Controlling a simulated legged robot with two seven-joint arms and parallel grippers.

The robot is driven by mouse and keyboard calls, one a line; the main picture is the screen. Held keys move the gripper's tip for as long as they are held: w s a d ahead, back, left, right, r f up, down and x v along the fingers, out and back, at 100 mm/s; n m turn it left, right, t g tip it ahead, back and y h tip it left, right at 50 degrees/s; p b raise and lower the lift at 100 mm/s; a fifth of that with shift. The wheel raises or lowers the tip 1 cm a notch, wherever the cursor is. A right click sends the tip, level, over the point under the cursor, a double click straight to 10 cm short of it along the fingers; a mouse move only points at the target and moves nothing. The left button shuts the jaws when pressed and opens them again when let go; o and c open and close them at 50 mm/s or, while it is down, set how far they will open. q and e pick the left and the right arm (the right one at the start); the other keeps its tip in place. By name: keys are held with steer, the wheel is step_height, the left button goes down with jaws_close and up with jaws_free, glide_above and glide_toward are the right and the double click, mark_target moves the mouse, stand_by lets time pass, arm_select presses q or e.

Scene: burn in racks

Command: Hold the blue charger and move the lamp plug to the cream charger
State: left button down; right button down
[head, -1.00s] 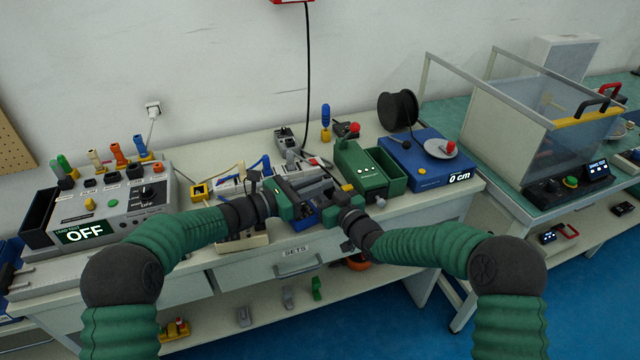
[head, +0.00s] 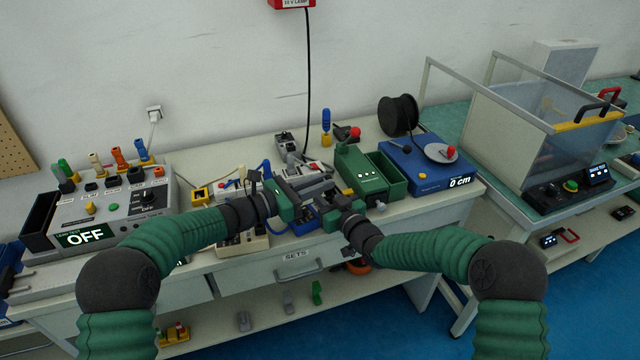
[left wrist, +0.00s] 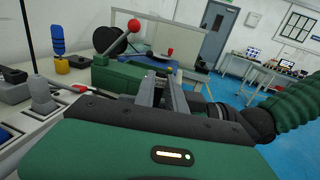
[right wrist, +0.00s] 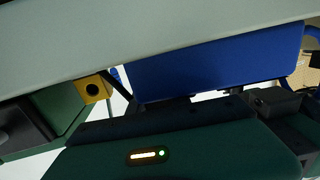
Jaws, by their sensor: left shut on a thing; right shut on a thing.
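The blue charger (head: 303,222) sits at the front of the bench, partly covered by both grippers; its blue side fills much of the right wrist view (right wrist: 215,60). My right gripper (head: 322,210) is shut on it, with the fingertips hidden. My left gripper (head: 308,195) is close beside it, and its fingers also show in the left wrist view (left wrist: 165,92). It is shut on what seems to be the lamp plug, mostly hidden. The cream charger (head: 243,245) stands to the left, partly under my left arm. The lamp's black cord (head: 307,80) hangs from the red box (head: 293,3).
A green box (head: 362,175) and a blue unit with a reel (head: 425,175) stand to the right. A grey tester reading OFF (head: 110,220) stands at the left. Small devices and cables crowd the bench behind the grippers. A red-knobbed lever (left wrist: 133,25) rises near the left gripper.

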arm_select(q)
steer(key=shift+r, duration=0.1)
steer(key=shift+r, duration=0.95)
arm_select(e)
steer(key=c, duration=1.1)
jaws_free()
